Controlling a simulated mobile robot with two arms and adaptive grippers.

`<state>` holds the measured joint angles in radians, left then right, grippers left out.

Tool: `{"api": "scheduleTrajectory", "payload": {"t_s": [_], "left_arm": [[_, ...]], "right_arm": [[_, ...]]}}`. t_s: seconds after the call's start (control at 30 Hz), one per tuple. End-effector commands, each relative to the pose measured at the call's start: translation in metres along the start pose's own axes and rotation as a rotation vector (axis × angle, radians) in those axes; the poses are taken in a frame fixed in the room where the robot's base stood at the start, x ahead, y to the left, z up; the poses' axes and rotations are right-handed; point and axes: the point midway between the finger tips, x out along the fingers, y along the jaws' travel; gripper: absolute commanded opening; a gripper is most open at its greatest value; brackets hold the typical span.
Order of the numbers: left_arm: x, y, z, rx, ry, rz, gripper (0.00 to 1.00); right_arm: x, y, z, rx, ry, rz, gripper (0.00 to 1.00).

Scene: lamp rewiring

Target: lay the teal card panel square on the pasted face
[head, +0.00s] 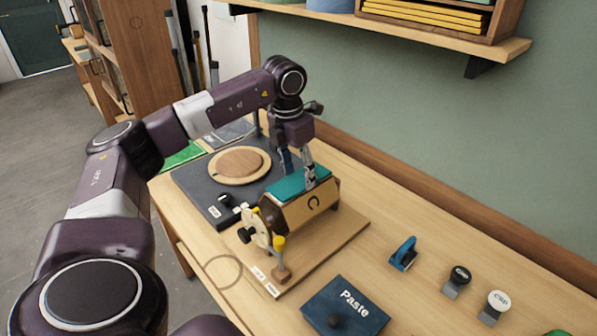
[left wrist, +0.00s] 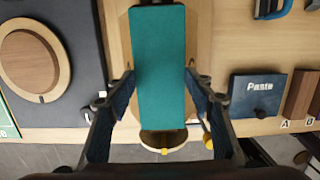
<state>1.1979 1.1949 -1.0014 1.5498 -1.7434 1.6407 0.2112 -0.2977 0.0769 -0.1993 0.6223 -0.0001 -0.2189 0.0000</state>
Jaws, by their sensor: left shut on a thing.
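The teal card panel (head: 291,185) lies lengthwise over the top face of a tan faceted drum (head: 318,206) on a wooden stand. My left gripper (head: 309,180) comes down from above and is shut on the panel. In the left wrist view the two fingers (left wrist: 159,82) sit at the long edges of the panel (left wrist: 159,45). The panel looks nearly square to the drum there. It hides the drum's top face, so no paste shows. I cannot tell whether the panel touches the face or is just above it. My right gripper is out of view.
A dark turntable base with a round wooden disc (head: 239,161) stands left of the drum. A crank and yellow-tipped post (head: 279,254) are at its near end. Right are a blue Paste box (head: 346,306), a blue-handled tool (head: 404,253) and stamps (head: 457,279). A shelf (head: 420,35) overhangs behind.

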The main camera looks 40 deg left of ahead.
Motion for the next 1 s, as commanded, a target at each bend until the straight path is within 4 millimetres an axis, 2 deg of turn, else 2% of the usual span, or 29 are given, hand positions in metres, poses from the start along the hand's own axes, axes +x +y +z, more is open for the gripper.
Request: {"api": "scheduleTrajectory", "payload": {"t_s": [0.43, 0.47, 0.6, 0.87, 1.0], "left_arm": [[0.0095, -0.0001, -0.0013, 0.0, -0.001, 0.0, 0.22], [0.0086, -0.0001, -0.0011, 0.0, -0.002, 0.0, 0.51], [0.008, -0.0001, -0.001, 0.0, -0.002, 0.0, 0.66], [0.0073, -0.0002, -0.0008, 0.0, -0.002, 0.0, 0.66], [-0.0001, -0.0003, 0.0006, 0.0, -0.005, -0.001, 0.66]], "right_arm": [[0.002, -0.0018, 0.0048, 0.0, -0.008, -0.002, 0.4], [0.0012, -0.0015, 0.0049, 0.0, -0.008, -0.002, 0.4], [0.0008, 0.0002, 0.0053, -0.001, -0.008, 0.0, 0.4], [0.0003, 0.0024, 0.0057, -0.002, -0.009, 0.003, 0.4], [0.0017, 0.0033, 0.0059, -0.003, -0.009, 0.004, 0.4]]}}
